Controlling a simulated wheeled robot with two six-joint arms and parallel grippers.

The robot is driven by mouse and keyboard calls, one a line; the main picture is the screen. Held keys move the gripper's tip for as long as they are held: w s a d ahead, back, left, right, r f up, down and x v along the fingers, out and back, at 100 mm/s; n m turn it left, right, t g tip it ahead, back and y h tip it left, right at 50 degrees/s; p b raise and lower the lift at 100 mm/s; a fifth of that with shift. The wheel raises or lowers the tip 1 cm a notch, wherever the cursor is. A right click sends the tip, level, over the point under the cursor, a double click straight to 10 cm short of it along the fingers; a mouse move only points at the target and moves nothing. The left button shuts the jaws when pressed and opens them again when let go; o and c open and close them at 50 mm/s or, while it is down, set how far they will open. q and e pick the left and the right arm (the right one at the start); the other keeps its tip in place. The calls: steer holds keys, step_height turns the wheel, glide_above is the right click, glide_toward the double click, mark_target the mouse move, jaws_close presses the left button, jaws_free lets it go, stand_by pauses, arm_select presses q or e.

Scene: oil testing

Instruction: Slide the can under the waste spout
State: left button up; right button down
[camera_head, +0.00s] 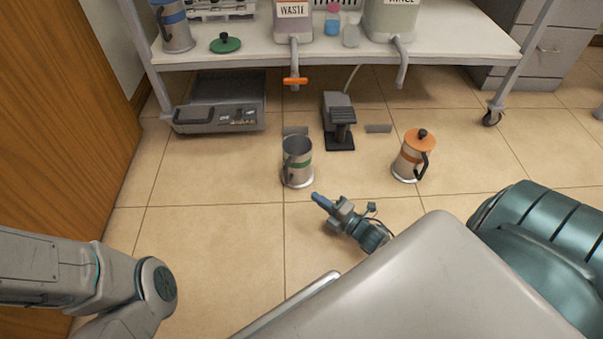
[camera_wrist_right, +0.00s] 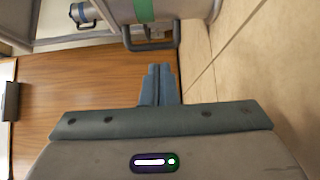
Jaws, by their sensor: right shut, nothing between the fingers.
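The open metal can with a green band (camera_head: 297,162) stands upright on the floor, in front of the bench. The waste spout (camera_head: 294,62) hangs from the container labelled WASTE (camera_head: 293,22), with an orange tap at its lower end. The can is nearer to me than the spout. My right gripper (camera_head: 317,198) is shut and empty, just nearer to me than the can and slightly right. In the right wrist view its fingers (camera_wrist_right: 160,72) point towards the can's dark handle (camera_wrist_right: 150,42), apart from it. My left gripper is out of view.
A can with an orange lid (camera_head: 409,158) stands to the right. A dark pedal-like device (camera_head: 338,122) sits behind the green-banded can. A grey flat unit (camera_head: 218,117) lies under the bench (camera_head: 450,45). A green lid (camera_head: 225,42) lies on the bench. Floor at left is clear.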

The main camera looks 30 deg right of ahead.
mark_target(297, 173)
steer(key=b+x, duration=0.1)
steer(key=x, duration=0.2)
steer(key=b+x, duration=0.2)
steer(key=x, duration=0.2)
steer(key=shift+w+f, duration=0.2)
steer(key=shift+w, duration=0.05)
steer(key=shift+w+d+b, duration=0.55)
steer(key=shift+w+d, duration=0.25)
steer(key=shift+w, duration=0.15)
steer(key=shift+w+d+r, duration=0.15)
steer(key=shift+w+d, duration=0.1)
steer(key=shift+w, duration=0.2)
steer(key=shift+w+r, duration=0.1)
